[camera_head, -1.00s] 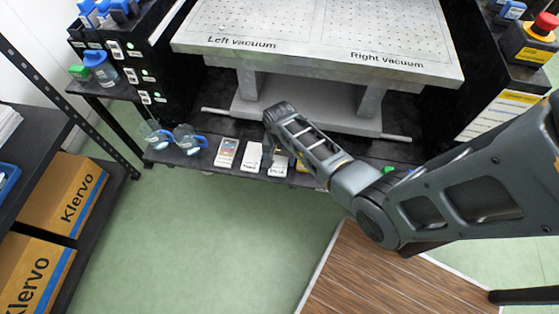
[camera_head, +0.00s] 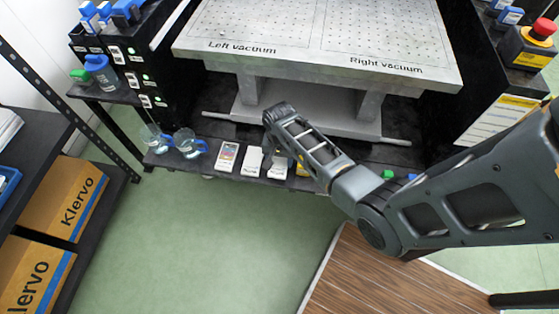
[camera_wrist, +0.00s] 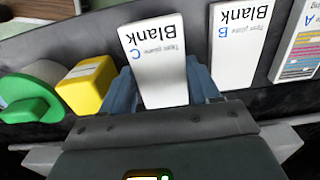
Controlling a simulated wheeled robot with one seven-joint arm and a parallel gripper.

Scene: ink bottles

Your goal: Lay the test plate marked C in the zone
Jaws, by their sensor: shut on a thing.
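The white test plate marked C, reading "Blank" (camera_wrist: 155,62), stands between the fingers of my gripper (camera_wrist: 163,92) in the wrist view. The gripper is shut on it. In the head view, plate C (camera_head: 278,166) shows partly beside my gripper at the lower shelf's front edge. Test plate B (camera_wrist: 240,55), also "Blank", is just to its right in the wrist view. Test plate A (camera_wrist: 300,48), with coloured bands, is farther right. The perforated top (camera_head: 315,55) above has two outlined areas, "Left vacuum" and "Right vacuum".
A yellow block (camera_wrist: 88,84) and a green round item (camera_wrist: 30,92) are left of plate C in the wrist view. Two glass vessels with blue handles (camera_head: 187,143) stand at the shelf's left. A red stop button (camera_head: 541,27) is at the right. The perforated top is bare.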

